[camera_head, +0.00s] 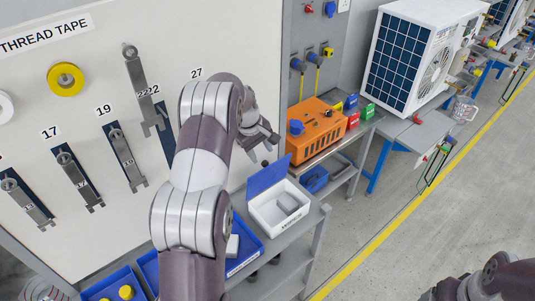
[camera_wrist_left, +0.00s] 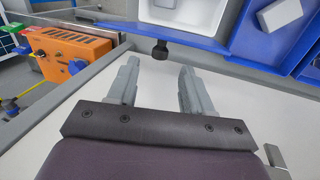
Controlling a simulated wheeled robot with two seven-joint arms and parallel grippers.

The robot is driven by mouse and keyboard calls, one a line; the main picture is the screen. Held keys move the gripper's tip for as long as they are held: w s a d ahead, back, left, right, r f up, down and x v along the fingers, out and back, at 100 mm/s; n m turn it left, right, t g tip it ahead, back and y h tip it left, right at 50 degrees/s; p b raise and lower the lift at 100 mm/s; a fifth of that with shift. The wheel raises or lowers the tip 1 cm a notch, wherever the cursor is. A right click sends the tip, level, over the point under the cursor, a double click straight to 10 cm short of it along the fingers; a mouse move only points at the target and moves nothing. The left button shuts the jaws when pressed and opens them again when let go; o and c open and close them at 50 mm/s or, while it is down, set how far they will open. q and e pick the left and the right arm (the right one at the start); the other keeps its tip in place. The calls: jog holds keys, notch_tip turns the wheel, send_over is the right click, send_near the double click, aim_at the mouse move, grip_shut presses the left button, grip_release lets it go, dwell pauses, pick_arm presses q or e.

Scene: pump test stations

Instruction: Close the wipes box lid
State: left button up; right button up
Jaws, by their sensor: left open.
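The wipes box (camera_head: 263,215) is a white open-topped box on the grey bench. Its blue lid (camera_head: 268,176) stands raised at the back edge. A pale block lies inside the box. My left gripper (camera_head: 262,147) is open and empty, just behind and above the raised lid. In the left wrist view the two fingers (camera_wrist_left: 158,85) are spread, pointing toward the blue lid (camera_wrist_left: 140,32) and white box (camera_wrist_left: 188,14). A small dark knob shows between fingers and lid; I cannot tell whether it touches the lid. Dark parts of my right arm show at the lower right, its fingers unclear.
An orange unit (camera_head: 315,133) stands on a bench behind the box. Blue bins (camera_head: 243,254) sit beside the box, partly behind my left arm. A white tool panel (camera_head: 60,110) with hanging wrenches rises at left.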

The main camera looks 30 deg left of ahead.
aim_at(264, 162)
pick_arm(q)
jog(key=p+x, duration=0.1)
jog(key=x, duration=0.3)
jog(key=shift+f, duration=0.1)
jog(key=shift+f+p, duration=0.3)
jog(key=shift+f, duration=0.2)
jog(key=shift+d, duration=0.1)
pick_arm(e)
notch_tip(264, 162, up, 3)
jog(key=shift+f, duration=0.2)
pick_arm(q)
jog(key=shift+w, duration=0.1)
jog(key=shift+c, duration=0.3)
grip_shut()
pick_arm(e)
jog(key=shift+f, duration=0.15)
